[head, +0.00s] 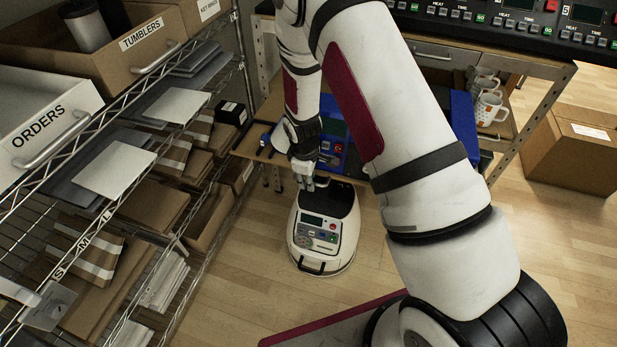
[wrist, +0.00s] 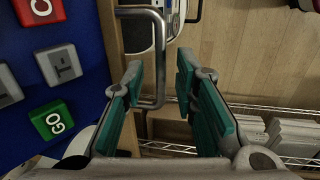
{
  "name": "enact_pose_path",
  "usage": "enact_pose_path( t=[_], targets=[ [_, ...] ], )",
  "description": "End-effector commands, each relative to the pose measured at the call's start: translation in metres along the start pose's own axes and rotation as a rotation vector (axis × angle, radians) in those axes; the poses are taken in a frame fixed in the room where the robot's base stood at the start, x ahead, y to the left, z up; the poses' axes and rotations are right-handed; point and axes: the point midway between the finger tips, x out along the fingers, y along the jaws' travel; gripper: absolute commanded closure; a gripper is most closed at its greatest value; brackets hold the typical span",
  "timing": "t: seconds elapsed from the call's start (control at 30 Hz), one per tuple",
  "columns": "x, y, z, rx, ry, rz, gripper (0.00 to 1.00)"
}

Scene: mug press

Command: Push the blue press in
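The blue press (head: 351,163) stands in the bench, mostly hidden behind my arm in the head view. In the wrist view its blue panel (wrist: 85,22) fills the left side, with red, grey and green buttons, the green one marked GO. A grey metal handle (wrist: 159,50) projects beside a wooden edge to the right of the panel. My gripper (wrist: 160,66) is open and empty, its teal-padded fingers pointing at the handle. The handle appears between the fingers or near the left one; I cannot tell the depth. In the head view my gripper (head: 304,181) is at the bench front.
A white wheeled machine (head: 323,232) with a control panel stands on the floor below my gripper. A wire shelf (head: 215,165) with boxes and envelopes runs along the left. A cardboard box (head: 575,150) sits at the right.

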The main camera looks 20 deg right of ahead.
Motion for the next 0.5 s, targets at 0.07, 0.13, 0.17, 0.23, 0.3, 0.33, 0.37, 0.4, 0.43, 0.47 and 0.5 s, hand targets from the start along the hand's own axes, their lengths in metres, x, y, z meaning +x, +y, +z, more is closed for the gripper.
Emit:
enact_pose_path(
  t=[0.07, 0.13, 0.17, 0.23, 0.3, 0.33, 0.37, 0.4, 0.43, 0.47, 0.5],
  targets=[
    [-0.0002, 0.0000, 0.0000, 0.000, 0.000, 0.000, 0.96],
    [-0.0002, 0.0000, 0.0000, 0.000, 0.000, 0.000, 1.00],
    [-0.0002, 0.0000, 0.0000, 0.000, 0.000, 0.000, 1.00],
    [-0.0002, 0.0000, 0.0000, 0.000, 0.000, 0.000, 1.00],
    [-0.0002, 0.0000, -0.0001, 0.000, 0.000, 0.000, 1.00],
    [-0.0002, 0.0002, -0.0001, 0.000, 0.000, 0.000, 1.00],
    [-0.0001, 0.0006, -0.0001, 0.000, 0.000, 0.000, 1.00],
    [0.0002, 0.0017, -0.0002, 0.001, 0.000, 0.000, 1.00],
    [0.0006, 0.0029, -0.0003, 0.001, 0.001, 0.001, 1.00],
    [0.0010, 0.0048, -0.0004, 0.001, 0.001, 0.001, 1.00],
    [0.0018, 0.0081, -0.0004, 0.002, 0.002, 0.002, 1.00]
  ],
)
